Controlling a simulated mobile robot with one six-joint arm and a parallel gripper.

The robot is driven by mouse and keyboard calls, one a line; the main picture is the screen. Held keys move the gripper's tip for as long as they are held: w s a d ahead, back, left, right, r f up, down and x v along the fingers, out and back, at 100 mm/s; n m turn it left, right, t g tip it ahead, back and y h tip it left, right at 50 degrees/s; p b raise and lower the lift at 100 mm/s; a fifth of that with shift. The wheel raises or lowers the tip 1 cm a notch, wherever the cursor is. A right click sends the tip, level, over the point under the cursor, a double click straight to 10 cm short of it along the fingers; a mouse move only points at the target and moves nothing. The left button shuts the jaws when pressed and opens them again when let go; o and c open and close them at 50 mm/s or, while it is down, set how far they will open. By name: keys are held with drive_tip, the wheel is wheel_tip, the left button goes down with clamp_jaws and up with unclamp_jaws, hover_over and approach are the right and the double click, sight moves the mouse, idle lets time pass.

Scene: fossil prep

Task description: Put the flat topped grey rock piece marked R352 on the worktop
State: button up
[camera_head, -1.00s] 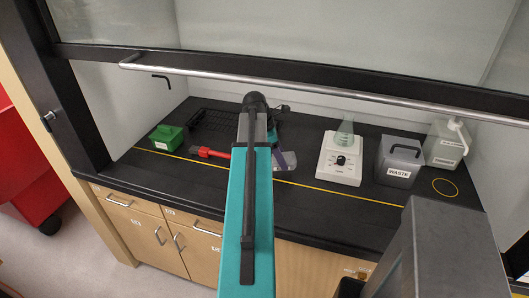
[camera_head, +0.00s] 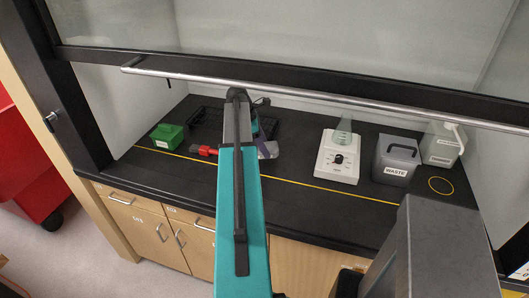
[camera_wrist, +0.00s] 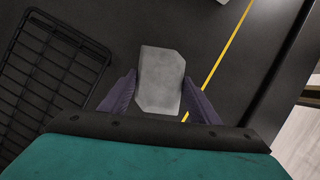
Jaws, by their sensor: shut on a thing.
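A flat-topped grey rock piece (camera_wrist: 160,82) sits between the purple fingers of my gripper (camera_wrist: 160,96) in the wrist view. The gripper is shut on it. No marking on the piece is readable. The black worktop (camera_wrist: 130,22) shows beneath it; I cannot tell how high the piece is above it. In the head view my arm reaches over the worktop (camera_head: 300,205) inside the hood, and a purple finger (camera_head: 267,149) shows beside the arm. The rock piece is hidden or too small to tell there.
A black wire rack (camera_wrist: 45,75) lies left of the gripper. A yellow line (camera_wrist: 228,50) runs along the worktop's front. A green box (camera_head: 167,136), a red-handled brush (camera_head: 204,150), a white stirrer (camera_head: 337,160) with a flask, and a grey waste bin (camera_head: 396,158) stand around.

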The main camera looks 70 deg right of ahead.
drive_tip(key=shift+f+p, duration=0.85)
drive_tip(key=shift+f, duration=0.85)
drive_tip(key=shift+f, duration=0.1)
drive_tip(key=o, duration=1.6)
drive_tip(key=shift+c, duration=0.2)
drive_tip(key=shift+r, duration=0.2)
drive_tip(key=b+v, duration=0.4)
drive_tip(key=v, duration=0.7)
drive_tip(key=shift+w+r, duration=0.2)
drive_tip(key=shift+r, duration=0.15)
drive_tip(key=shift+w+a, duration=0.1)
